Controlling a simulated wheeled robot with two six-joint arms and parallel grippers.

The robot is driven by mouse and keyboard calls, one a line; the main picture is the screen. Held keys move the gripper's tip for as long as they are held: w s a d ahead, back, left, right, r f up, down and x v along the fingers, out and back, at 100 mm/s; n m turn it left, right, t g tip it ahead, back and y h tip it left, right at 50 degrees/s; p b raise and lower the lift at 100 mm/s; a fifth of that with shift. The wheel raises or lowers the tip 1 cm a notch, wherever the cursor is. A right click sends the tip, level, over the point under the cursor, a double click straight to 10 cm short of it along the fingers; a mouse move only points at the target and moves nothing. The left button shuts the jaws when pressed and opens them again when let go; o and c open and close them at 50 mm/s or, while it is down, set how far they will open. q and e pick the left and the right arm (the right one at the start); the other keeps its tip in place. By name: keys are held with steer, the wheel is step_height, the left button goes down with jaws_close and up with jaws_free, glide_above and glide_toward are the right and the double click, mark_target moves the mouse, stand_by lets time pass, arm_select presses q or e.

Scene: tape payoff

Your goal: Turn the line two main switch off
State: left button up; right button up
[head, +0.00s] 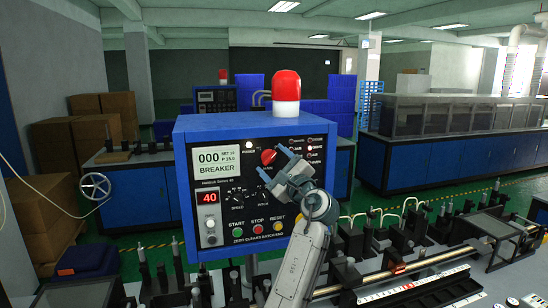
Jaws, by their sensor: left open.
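A blue control box (228,123) with a dark front panel stands in the middle of the head view. A red rotary switch (268,157) sits on the panel's upper middle, with its knob slanted. My left gripper (272,162) is open in front of the panel, its fingertips on either side of the red switch at its lower right. I cannot tell whether they touch it. A display (217,160) on the panel reads "000" and "BREAKER". A small lamp (249,144) labelled POWER looks white. My right gripper is not in view.
A red beacon (286,86) tops the box. Below the switch are green, red and yellow buttons (258,228) and a red "40" readout (209,197). A metal shaft (430,261) and machine parts fill the lower right. A similar box (216,98) stands behind.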

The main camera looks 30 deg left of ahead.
arm_select(q)
steer(key=shift+a, duration=0.1)
steer(key=c, duration=1)
steer(key=shift+w+f, duration=0.1)
